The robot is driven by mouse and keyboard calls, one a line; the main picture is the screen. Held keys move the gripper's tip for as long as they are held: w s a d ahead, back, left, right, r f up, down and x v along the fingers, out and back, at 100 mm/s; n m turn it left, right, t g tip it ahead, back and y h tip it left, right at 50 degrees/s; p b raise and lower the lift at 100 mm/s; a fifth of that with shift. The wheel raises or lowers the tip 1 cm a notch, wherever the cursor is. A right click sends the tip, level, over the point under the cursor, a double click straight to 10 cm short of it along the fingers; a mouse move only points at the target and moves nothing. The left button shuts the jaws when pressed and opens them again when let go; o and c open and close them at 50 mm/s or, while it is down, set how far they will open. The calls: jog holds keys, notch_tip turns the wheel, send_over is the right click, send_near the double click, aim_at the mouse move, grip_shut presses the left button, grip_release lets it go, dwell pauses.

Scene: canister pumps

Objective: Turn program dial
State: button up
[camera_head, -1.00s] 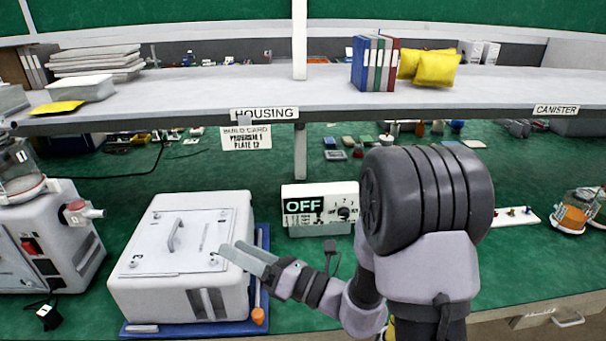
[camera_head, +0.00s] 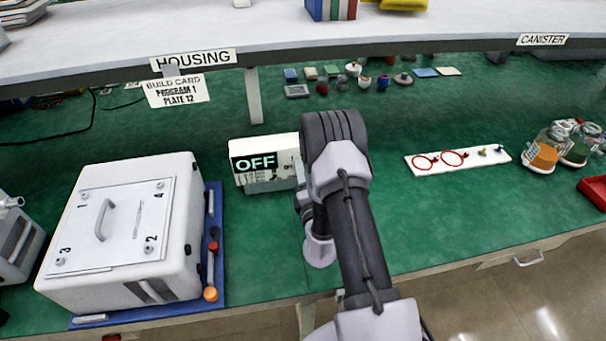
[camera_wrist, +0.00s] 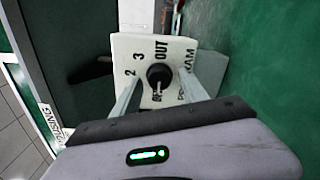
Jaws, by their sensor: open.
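The white control box (camera_head: 240,178) stands on the green bench and its display (camera_head: 256,163) reads OFF. My arm covers its right side and the dial in the head view. In the wrist view the round black program dial (camera_wrist: 159,77) sits on the white panel (camera_wrist: 130,47) marked OUT, 3, 2 and PROGRAM. Its pale mark points down towards lettering that looks like OFF. My gripper (camera_wrist: 164,70) is open, with one finger on each side of the dial. Whether the fingers touch it I cannot tell. The build card (camera_head: 175,91) reads PROGRAM 1, PLATE 12.
A white housing (camera_head: 178,225) with a numbered plate sits on a blue mat (camera_head: 216,262) at left. A white strip (camera_head: 470,157) with red rings and small parts lies to the right. The shelf (camera_head: 330,45) runs above the box. Green bench between is clear.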

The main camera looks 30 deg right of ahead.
jog(key=shift+w, duration=0.1)
grip_shut()
jog(key=shift+r+m+p, duration=0.1)
jog(key=shift+m+p, duration=0.2)
jog(key=shift+p, duration=0.05)
jog(key=shift+m+p, duration=2.3)
jog(key=shift+m, duration=1.7)
grip_release()
